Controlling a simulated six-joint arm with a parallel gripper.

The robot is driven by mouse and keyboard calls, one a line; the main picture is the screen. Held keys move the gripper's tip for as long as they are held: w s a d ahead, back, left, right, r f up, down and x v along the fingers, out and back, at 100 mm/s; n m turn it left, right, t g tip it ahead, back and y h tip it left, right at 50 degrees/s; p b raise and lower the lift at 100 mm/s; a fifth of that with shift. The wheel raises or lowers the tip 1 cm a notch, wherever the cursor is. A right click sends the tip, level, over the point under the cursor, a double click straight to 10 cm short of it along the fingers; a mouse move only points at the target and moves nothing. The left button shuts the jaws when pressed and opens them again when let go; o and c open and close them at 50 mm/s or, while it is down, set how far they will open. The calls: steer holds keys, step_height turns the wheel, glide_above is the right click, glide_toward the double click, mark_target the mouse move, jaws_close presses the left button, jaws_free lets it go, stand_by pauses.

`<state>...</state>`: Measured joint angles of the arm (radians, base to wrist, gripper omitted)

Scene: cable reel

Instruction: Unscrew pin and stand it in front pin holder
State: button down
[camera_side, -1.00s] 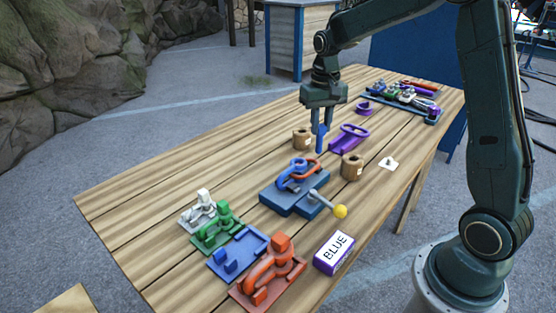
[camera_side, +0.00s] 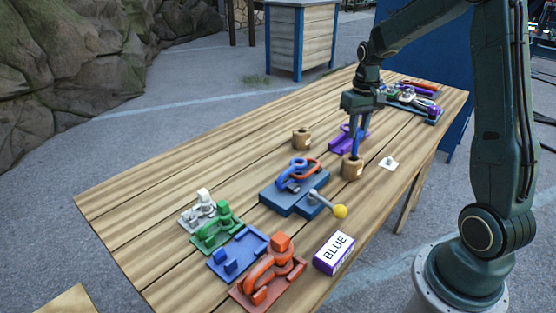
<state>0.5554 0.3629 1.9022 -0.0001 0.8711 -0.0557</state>
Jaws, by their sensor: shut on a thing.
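My gripper (camera_side: 361,108) is shut on a blue pin (camera_side: 355,139), which hangs upright below the jaws. The pin's lower end meets the top of the front wooden pin holder (camera_side: 352,169) in the picture. I cannot tell whether the tip is inside the holder or just above it. A second wooden holder (camera_side: 302,139) stands farther back to the left, with no pin showing in it.
A purple shackle-like part (camera_side: 340,146) lies just behind the pin. A blue vise-like base (camera_side: 282,200) with a yellow-knobbed lever (camera_side: 340,212) is in front left. A BLUE-labelled box (camera_side: 334,254) stands near the front edge.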

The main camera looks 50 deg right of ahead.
mark_target(354, 155)
steer(key=shift+f, duration=0.1)
steer(key=shift+f, duration=2.5)
steer(key=shift+f, duration=0.7)
steer(key=c, duration=1.2)
jaws_free()
steer(key=shift+o, duration=0.2)
step_height(354, 155, up, 13)
steer(key=shift+r, duration=0.45)
steer(key=shift+a, duration=0.1)
